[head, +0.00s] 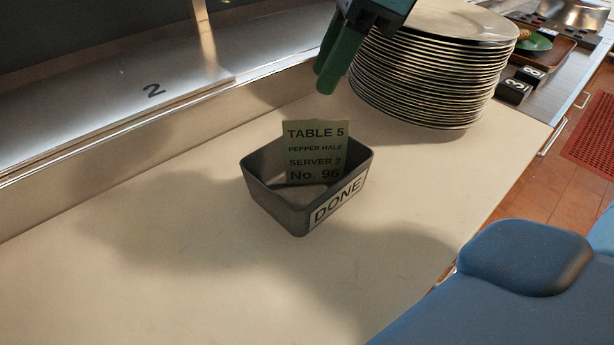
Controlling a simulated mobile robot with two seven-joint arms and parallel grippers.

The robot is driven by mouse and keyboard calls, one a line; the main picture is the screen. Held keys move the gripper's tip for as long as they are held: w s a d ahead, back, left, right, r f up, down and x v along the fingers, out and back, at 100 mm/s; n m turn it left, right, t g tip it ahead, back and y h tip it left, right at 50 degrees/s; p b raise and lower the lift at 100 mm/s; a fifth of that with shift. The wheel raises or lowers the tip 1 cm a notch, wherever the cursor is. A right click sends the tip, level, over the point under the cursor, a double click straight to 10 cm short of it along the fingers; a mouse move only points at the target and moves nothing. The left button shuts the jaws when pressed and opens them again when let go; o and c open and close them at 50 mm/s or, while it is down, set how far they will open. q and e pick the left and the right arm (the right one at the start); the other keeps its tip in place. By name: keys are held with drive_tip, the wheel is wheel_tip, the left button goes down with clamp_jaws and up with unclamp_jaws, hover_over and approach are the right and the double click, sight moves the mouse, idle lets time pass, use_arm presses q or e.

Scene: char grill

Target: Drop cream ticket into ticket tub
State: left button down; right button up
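The cream ticket (316,154) stands upright inside the grey ticket tub (275,205), its upper edge rising above the rim. It reads "TABLE 5, PEPPER HALF, SERVER 2, No. 96". The tub sits on the pale counter with a "DONE" label on its front. My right gripper (327,80), with green fingers, is at the top, above and behind the tub, apart from the ticket. Its two fingertips show separately, one partly behind the other, with nothing between them; it looks open. My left gripper is out of view.
A tall stack of plates (432,75) stands behind the tub to the right. A steel ledge (110,105) marked "2" runs along the left. Black number blocks (514,91) and a brown tray (543,58) lie at the far right. The counter (190,260) in front is clear.

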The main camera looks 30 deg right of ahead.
drive_tip(key=shift+v, duration=1.65)
idle(0.4)
